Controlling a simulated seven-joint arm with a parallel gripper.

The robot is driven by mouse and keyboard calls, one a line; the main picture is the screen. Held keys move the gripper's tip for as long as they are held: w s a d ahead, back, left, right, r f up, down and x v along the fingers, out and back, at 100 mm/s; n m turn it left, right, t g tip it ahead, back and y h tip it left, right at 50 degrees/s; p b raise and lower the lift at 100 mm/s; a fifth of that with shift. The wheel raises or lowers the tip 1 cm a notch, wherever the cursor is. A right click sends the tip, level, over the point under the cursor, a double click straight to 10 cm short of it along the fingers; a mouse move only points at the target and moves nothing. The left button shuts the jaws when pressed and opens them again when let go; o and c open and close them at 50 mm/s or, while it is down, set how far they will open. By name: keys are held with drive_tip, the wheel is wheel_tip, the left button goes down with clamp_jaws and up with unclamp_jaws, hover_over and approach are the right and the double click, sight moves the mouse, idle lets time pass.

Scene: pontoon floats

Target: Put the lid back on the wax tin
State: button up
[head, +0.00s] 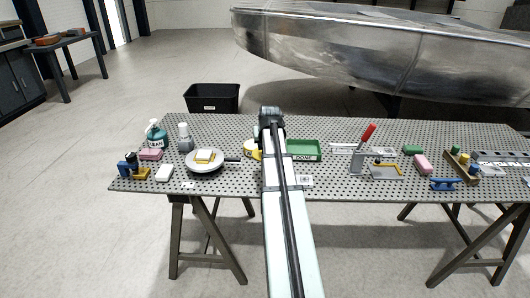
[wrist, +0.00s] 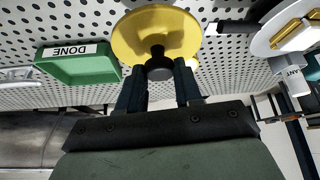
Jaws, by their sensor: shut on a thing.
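My gripper (wrist: 158,72) is shut on the dark knob of a round yellow lid (wrist: 125,40) in the wrist view. The lid's broad face is turned to the wrist camera. A small pale patch (wrist: 194,63) shows at the lid's lower right edge; I cannot tell if it is part of the wax tin. In the head view a yellow round thing (head: 253,149) shows just left of my arm, partly hidden by it. I cannot make out the tin separately, nor whether the lid touches it. My fingers are hidden in the head view.
A green tray (head: 305,149) marked DONE stands right of my arm. A clamp with a red handle (head: 366,135) stands farther right.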

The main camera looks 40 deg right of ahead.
drive_tip(key=shift+d+r, duration=0.2)
drive_tip(key=w+d+n+y, duration=0.1)
drive_tip(key=w+d+n, duration=0.2)
drive_tip(key=w, duration=0.4)
drive_tip(key=w+d+r+n+t+y, duration=0.1)
drive_tip(key=w+d+n+y, duration=0.1)
drive_tip(key=w, duration=0.5)
drive_tip(key=shift+w+d+r+n, duration=0.35)
drive_tip(key=shift+d+n, duration=0.15)
drive_tip(key=shift+d, duration=0.15)
drive_tip(key=shift+f, duration=0.15)
drive_tip(key=shift+f, duration=3.05)
drive_tip(key=shift+f, duration=0.15)
drive_tip(key=o, duration=1.1)
